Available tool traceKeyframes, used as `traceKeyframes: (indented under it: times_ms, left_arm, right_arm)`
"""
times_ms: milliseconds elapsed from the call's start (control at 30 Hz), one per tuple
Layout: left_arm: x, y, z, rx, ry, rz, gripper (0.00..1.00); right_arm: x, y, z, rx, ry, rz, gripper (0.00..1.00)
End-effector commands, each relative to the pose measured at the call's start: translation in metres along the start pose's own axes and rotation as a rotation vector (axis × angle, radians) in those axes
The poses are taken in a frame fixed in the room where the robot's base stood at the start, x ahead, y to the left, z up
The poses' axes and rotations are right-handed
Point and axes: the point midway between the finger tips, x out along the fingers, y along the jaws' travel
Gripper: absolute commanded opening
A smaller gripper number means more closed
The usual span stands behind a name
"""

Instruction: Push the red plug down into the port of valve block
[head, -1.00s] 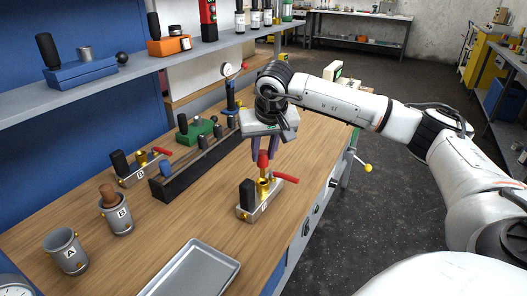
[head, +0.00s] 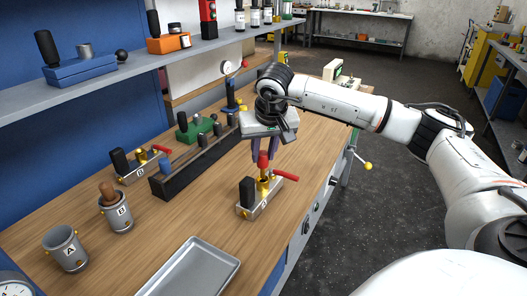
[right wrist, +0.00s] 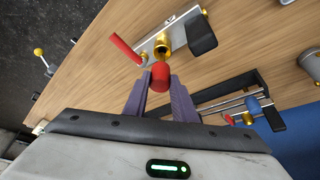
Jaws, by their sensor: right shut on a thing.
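The red plug (head: 263,160) is held upright between the purple fingers of my right gripper (head: 268,156), which is shut on it. It sits above the brass port (head: 264,183) of the near valve block (head: 262,205), a grey block with a black handle and a red lever. In the right wrist view, the plug (right wrist: 160,76) shows between the fingers, right by the mouth of the brass port (right wrist: 163,46). I cannot tell whether the plug touches the port. My left gripper is not in view.
A second valve block (head: 139,175) stands farther left, beside a long black rack (head: 190,165). Cups A (head: 66,252) and B (head: 118,217) stand at the left. An empty metal tray (head: 195,270) lies at the front. The wooden tabletop around the near block is mostly clear.

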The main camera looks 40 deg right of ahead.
Motion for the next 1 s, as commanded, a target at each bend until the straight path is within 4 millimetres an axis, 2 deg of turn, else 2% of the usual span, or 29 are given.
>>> traceKeyframes:
  times_ms: [1000]
  left_arm:
    - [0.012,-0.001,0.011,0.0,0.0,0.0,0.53]
  right_arm:
    - [0.024,0.0,0.01,0.001,0.001,0.001,0.01]
